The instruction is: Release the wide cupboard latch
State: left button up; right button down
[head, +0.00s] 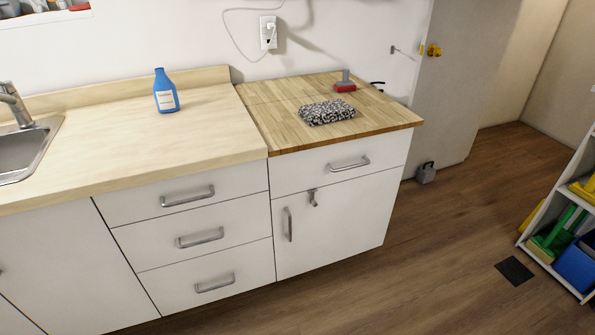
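The wide cupboard (345,225) is a white door below a drawer, at the right end of the counter. A small metal latch (314,198) sits near the top left of this door, just under the drawer. A vertical silver handle (290,224) is on the door's left side. The door looks shut. Neither of my grippers shows in the head view.
A blue bottle (166,92), a black-and-white patterned bundle (327,112) and a red item (345,87) stand on the counters. A sink (25,150) is at the left. Floor (400,280) before the cupboard is clear. A shelf (560,225) stands at the right.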

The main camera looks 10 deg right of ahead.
aim_at(314, 203)
jog(key=i+l+u, duration=0.2)
jog(key=i+l, duration=0.15)
jog(key=i+l+u, duration=0.2)
jog(key=i+l, duration=0.15)
jog(key=l, duration=0.15)
